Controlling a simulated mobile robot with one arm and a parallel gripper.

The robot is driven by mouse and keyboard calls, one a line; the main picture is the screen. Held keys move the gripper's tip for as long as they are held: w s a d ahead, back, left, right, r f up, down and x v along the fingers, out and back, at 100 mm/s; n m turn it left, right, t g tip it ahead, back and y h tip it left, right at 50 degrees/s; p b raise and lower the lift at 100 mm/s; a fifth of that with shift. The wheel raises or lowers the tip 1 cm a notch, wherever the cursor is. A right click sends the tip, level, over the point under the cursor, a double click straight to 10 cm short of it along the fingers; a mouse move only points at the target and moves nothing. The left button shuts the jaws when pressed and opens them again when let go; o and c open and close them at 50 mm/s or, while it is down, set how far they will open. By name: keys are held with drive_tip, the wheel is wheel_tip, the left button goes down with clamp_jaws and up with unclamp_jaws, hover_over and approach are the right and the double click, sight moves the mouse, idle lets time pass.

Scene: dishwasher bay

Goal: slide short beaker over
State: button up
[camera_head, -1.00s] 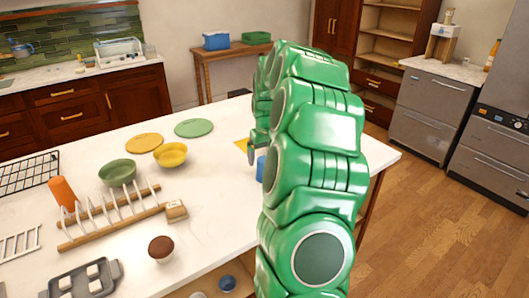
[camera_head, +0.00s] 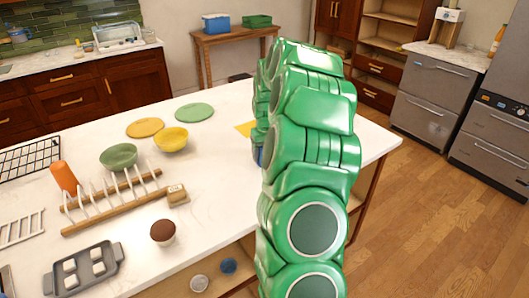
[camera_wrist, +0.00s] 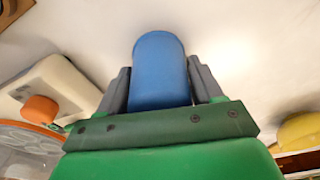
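The blue short beaker (camera_wrist: 160,72) is between the two fingers of my gripper (camera_wrist: 160,85) in the wrist view. The dark fingers lie close along both its sides; whether they press on it I cannot tell. In the head view a small bit of blue (camera_head: 258,154) shows at the left edge of my green arm, which hides most of the beaker and the gripper. A yellow flat patch (camera_head: 245,128) lies on the white table just behind it, partly covered by my arm.
A yellow bowl (camera_head: 171,140), a green bowl (camera_head: 118,157) and two flat discs stand to the left on the table (camera_head: 215,185). A wooden dish rack (camera_head: 110,203), an orange cup (camera_head: 63,177) and a brown-topped cup (camera_head: 162,232) are nearer. Table between bowls and arm is clear.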

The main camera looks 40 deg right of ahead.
drive_tip(key=c, duration=0.5)
drive_tip(key=shift+a, duration=10)
drive_tip(key=o, duration=1.1)
drive_tip(key=shift+o, duration=0.2)
drive_tip(key=shift+r, duration=0.1)
